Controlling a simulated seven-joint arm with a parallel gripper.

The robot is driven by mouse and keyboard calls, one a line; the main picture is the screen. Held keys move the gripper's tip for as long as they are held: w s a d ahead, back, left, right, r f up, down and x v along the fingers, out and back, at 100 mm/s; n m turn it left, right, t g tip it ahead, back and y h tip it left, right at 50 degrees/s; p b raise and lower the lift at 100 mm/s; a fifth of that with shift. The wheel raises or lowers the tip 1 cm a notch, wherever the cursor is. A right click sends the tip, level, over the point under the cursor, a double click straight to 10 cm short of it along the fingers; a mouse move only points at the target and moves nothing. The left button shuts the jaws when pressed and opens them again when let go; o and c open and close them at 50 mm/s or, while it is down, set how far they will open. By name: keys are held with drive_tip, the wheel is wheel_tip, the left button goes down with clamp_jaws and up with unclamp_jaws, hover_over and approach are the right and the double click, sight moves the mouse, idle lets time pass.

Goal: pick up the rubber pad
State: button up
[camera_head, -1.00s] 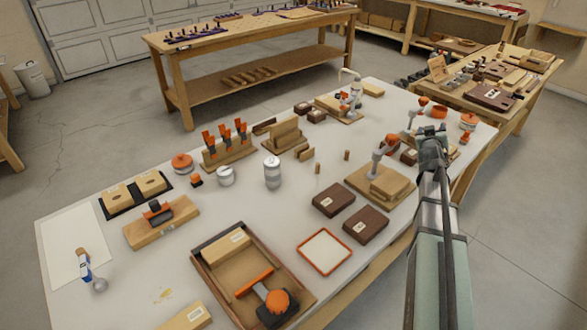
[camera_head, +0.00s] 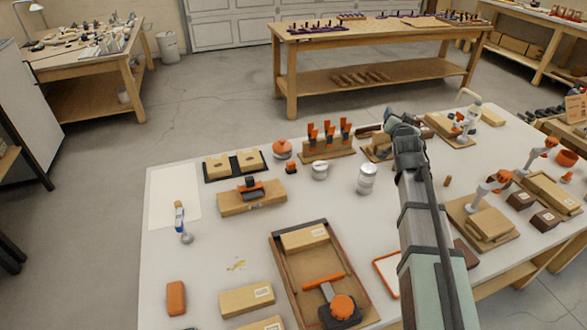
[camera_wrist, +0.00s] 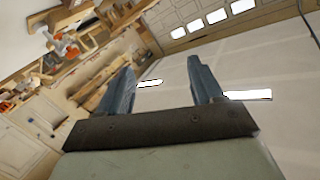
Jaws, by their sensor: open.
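An orange-red block with rounded edges (camera_head: 176,298) lies flat near the bench's front left corner in the head view; it looks most like the rubber pad, though I cannot be sure. My gripper (camera_head: 402,122) is raised over the bench, far to the right of and beyond that block. In the wrist view my gripper (camera_wrist: 160,72) shows two separated fingers with nothing between them. The wrist view does not show the block.
A wooden block (camera_head: 247,299) lies right of the orange-red block. A wooden tray (camera_head: 287,272) holds a box and an orange-handled tool. The white bench top (camera_head: 205,262) is clear around the orange-red block.

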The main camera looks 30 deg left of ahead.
drive_tip(key=s+a+f+n+g+y, duration=0.25)
drive_tip(key=s+a, duration=0.25)
drive_tip(key=a, duration=0.5)
drive_tip(key=n+g+y, duration=0.2)
drive_tip(key=n+g, duration=0.3)
drive_tip(key=n, duration=0.3)
approach(292, 164)
drive_tip(key=x, duration=0.5)
drive_tip(key=shift+w+d, duration=0.1)
drive_tip(key=shift+w, duration=0.05)
drive_tip(key=shift+x, duration=3.1)
drive_tip(key=c, duration=1.1)
